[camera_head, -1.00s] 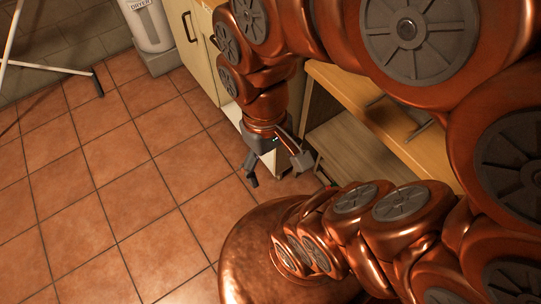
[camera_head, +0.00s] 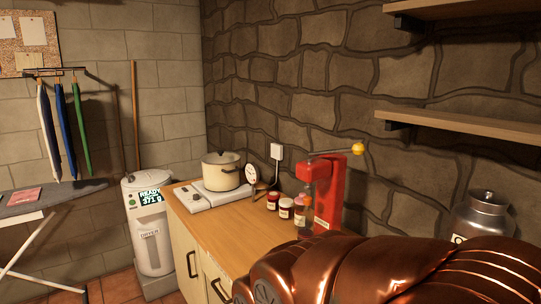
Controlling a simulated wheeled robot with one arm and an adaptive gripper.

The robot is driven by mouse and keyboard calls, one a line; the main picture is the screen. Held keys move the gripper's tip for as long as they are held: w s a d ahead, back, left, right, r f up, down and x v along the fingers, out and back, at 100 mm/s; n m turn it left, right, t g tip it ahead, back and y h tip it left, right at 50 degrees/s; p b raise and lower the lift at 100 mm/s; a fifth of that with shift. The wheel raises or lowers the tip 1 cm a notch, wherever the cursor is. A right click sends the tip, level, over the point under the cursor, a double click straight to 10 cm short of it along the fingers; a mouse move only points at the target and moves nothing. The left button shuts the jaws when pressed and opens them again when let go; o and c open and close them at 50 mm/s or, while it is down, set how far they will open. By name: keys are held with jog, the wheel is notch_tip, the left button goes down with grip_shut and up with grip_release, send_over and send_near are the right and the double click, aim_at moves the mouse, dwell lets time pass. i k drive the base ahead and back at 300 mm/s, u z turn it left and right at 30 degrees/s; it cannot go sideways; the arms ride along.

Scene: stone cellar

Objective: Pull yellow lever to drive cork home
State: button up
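A red press (camera_head: 327,190) stands on the wooden counter against the stone wall. Its lever (camera_head: 330,153) reaches up to the right and ends in a yellow knob (camera_head: 358,148). A small clear bottle (camera_head: 305,222) appears to stand at the foot of the press, on its left side. I cannot make out the cork at this size. My copper arm fills the bottom right, in front of the counter. My gripper is out of view.
Red-lidded jars (camera_head: 286,208) stand left of the press. A cream pot (camera_head: 221,170) sits on a white hotplate (camera_head: 212,197), near a round dial (camera_head: 252,174). A metal can (camera_head: 482,215) stands at right. Shelves (camera_head: 455,124) jut out above. A white dryer (camera_head: 149,225) stands left.

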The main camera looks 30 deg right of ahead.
aim_at(357, 149)
jog(key=z, duration=1.3)
